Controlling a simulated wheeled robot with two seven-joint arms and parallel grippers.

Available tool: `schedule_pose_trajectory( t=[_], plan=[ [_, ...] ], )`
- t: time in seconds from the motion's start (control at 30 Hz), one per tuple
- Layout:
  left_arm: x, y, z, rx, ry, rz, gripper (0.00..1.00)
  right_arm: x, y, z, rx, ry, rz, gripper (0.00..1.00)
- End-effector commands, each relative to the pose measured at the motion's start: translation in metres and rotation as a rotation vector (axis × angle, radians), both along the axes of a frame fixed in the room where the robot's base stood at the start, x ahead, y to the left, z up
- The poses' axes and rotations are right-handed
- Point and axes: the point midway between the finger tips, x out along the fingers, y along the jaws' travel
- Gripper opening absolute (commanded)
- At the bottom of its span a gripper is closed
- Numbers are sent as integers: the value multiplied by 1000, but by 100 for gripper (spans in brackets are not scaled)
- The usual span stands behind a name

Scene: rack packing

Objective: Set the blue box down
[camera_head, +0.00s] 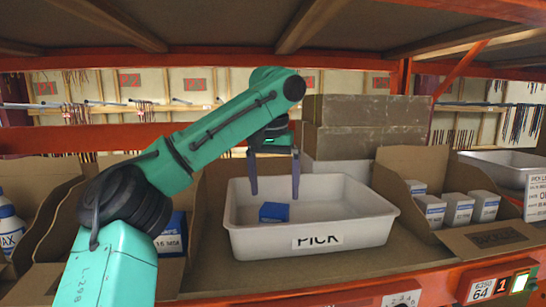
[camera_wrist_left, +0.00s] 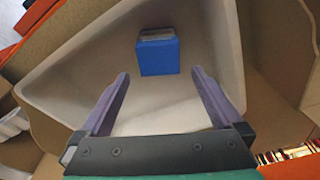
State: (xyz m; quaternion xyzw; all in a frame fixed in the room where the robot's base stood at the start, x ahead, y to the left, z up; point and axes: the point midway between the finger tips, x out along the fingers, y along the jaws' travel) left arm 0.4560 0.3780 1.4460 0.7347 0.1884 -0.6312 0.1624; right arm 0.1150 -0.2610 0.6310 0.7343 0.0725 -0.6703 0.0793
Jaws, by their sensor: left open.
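The blue box (camera_head: 274,212) lies on the floor of the white tray marked PICK (camera_head: 380,212), left of the tray's middle. In the left wrist view the blue box (camera_wrist_left: 157,53) sits beyond my fingertips, apart from both fingers, inside the white tray (camera_wrist_left: 75,75). My left gripper (camera_head: 275,190) is open and empty, its two fingers pointing down over the tray above the box. It also shows in the left wrist view (camera_wrist_left: 160,78) with its fingers wide apart. My right gripper is not in view.
A cardboard bin (camera_head: 400,165) with several white-and-blue boxes (camera_head: 458,209) stands right of the tray. Another blue box (camera_head: 172,236) is in a bin at left, partly hidden by my arm. Brown cartons (camera_head: 350,122) are stacked behind the tray. A red shelf beam (camera_head: 180,60) runs overhead.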

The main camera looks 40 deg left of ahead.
Motion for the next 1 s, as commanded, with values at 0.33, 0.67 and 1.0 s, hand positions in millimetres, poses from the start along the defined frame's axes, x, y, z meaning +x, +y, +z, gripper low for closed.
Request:
schedule_pose_trajectory(
  t=[0.33,0.67,1.0],
  plan=[
    [-9,-5,71,4,-3,4,100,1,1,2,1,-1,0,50],
    [-13,-7,92,1,3,1,100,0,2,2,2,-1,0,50],
    [-13,-7,94,0,-1,-1,100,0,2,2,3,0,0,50]
  ],
)
